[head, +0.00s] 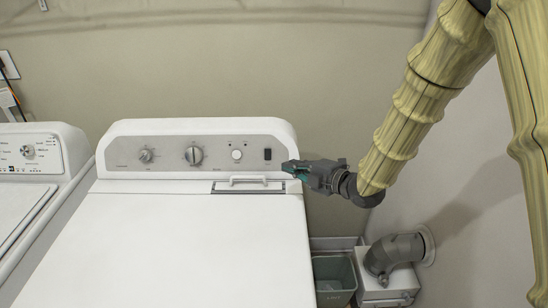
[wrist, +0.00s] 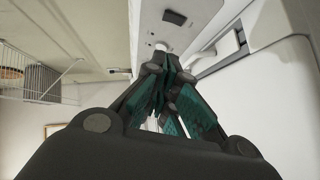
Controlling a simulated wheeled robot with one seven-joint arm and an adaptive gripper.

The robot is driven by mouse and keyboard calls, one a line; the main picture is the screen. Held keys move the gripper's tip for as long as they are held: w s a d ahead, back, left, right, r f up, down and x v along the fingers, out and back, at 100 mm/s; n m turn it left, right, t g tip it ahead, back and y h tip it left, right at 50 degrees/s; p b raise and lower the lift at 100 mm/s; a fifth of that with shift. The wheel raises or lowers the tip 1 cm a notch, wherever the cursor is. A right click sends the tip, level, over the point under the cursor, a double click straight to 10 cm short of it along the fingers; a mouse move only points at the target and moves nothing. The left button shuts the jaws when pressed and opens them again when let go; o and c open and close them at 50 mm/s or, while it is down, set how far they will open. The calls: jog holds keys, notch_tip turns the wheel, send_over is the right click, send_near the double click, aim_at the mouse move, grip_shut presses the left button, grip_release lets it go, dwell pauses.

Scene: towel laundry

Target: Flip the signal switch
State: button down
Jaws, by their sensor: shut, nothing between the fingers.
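The signal switch appears to be the small dark rectangular rocker (head: 267,154) at the right end of the grey control panel on the white dryer. It also shows in the wrist view as a dark rectangle (wrist: 174,18) on the panel. Which way it is tipped is too small to tell. My gripper (head: 288,167) is at the right end of the panel, a little right of and below the switch. Its fingers (wrist: 172,66) are shut and empty. They look apart from the switch.
The panel has two dial knobs (head: 194,155) and a round white button (head: 237,154). A white handle (head: 248,181) sits below the switch. Another white machine (head: 38,155) stands at left. A grey bin (head: 334,277) and a vent pipe (head: 393,256) are at lower right.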

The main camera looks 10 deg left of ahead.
aim_at(268, 155)
jog(key=w+d+p+x, duration=0.1)
jog(key=p+x, duration=0.4)
jog(key=x, duration=0.7)
jog(key=shift+w+f+p, duration=0.4)
jog(key=shift+w, duration=0.3)
jog(key=shift+d, duration=0.1)
